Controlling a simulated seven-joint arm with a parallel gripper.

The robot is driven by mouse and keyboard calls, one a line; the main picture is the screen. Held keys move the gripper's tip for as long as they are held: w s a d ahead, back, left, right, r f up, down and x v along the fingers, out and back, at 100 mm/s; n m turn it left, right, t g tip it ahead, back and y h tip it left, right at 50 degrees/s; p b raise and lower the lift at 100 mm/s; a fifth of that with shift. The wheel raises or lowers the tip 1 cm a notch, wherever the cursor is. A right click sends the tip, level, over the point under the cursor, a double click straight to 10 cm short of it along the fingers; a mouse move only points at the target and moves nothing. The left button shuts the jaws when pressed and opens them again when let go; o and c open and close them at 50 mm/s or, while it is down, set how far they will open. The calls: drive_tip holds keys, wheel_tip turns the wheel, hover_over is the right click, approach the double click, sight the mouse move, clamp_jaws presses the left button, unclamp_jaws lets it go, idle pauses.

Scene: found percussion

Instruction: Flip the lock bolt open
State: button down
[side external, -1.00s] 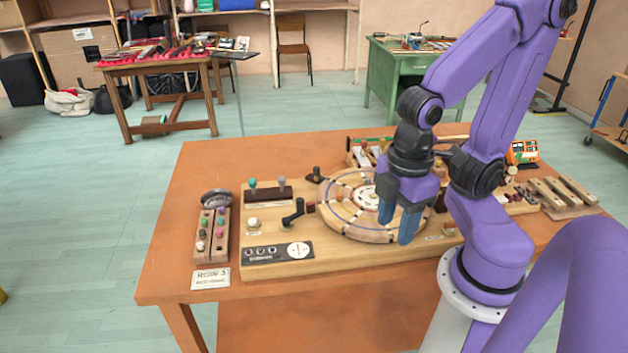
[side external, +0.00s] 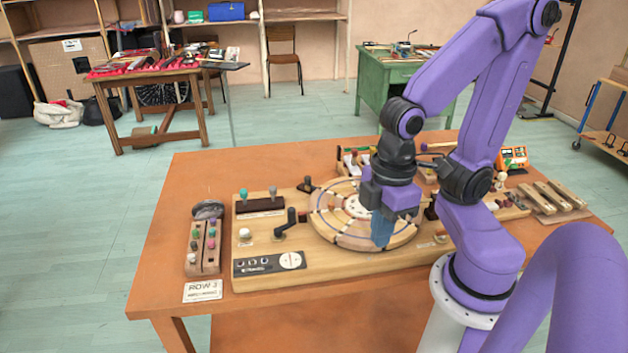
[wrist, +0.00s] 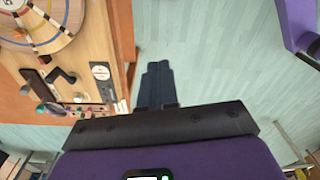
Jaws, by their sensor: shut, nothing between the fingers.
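A wooden board (side external: 330,265) with several fittings lies on the table. I cannot make out for certain which fitting is the lock bolt. A black crank-like lever (side external: 287,225) stands left of a round striped disc (side external: 335,215). Two knobbed levers, one teal (side external: 243,195) and one grey (side external: 272,192), rise from a dark strip behind it. My gripper (side external: 381,235) is shut and empty, pointing down in front of the disc's right part. It hides some of the disc and board. The wrist view shows my shut fingers (wrist: 155,85), with the board (wrist: 100,30) to their left.
A wooden rack with coloured knobs (side external: 203,245) and a "ROW 3" card (side external: 203,291) lie left of the board. Wooden bars (side external: 550,200) lie at the table's right. The bare orange tabletop (side external: 165,240) is free at far left. Other tables stand behind.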

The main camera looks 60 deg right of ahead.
drive_tip(key=w+a+f+m+t+y, duration=0.1)
drive_tip(key=w+f+m+y, duration=0.15)
drive_tip(key=w+m, duration=0.55)
drive_tip(key=m+t+h, duration=0.5)
drive_tip(key=m+h, duration=0.2)
drive_tip(key=m, duration=1.1)
approach(317, 189)
wheel_tip(317, 189, up, 3)
drive_tip(key=d, duration=0.1)
drive_tip(key=shift+s+r+y, duration=0.1)
drive_tip(key=shift+r+y, duration=0.1)
drive_tip(key=shift+y, duration=0.05)
drive_tip(key=shift+x, duration=5.05)
drive_tip(key=shift+w+r, duration=0.1)
drive_tip(key=shift+w, duration=0.1)
